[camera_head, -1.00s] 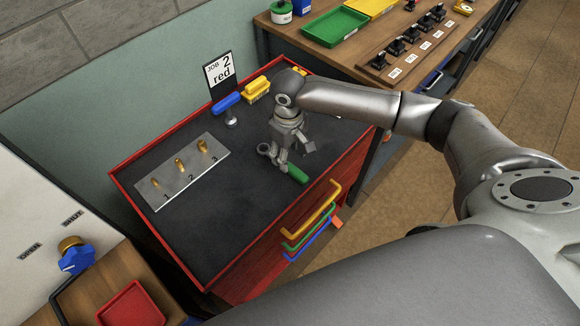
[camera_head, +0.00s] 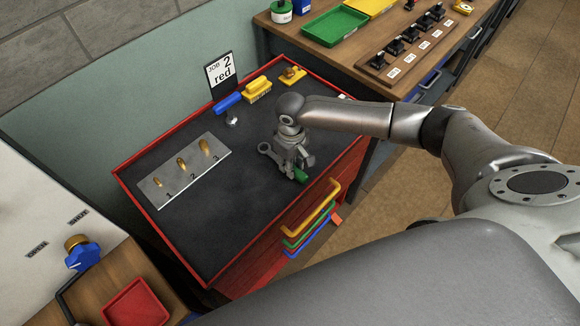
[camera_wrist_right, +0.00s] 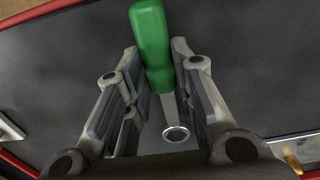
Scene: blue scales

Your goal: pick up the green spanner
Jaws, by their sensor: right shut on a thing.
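The green spanner has a green handle (camera_head: 301,176) and a grey metal shank with a ring end (camera_head: 265,148). It is at the dark top of the red cabinet, near its front right edge. In the right wrist view the green handle (camera_wrist_right: 151,42) runs up between the fingers of the gripper (camera_wrist_right: 156,75), with the ring end (camera_wrist_right: 176,133) nearer the palm. Whether the spanner is clear of the surface I cannot tell. My left gripper is not in view.
A metal plate (camera_head: 176,190) with several brass pieces and numbers lies to the left. A blue-handled item (camera_head: 228,103), a yellow block (camera_head: 258,91) and a "JOB 2 red" sign (camera_head: 219,72) stand behind. A red rim (camera_head: 150,225) edges the dark top. Its front left is bare.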

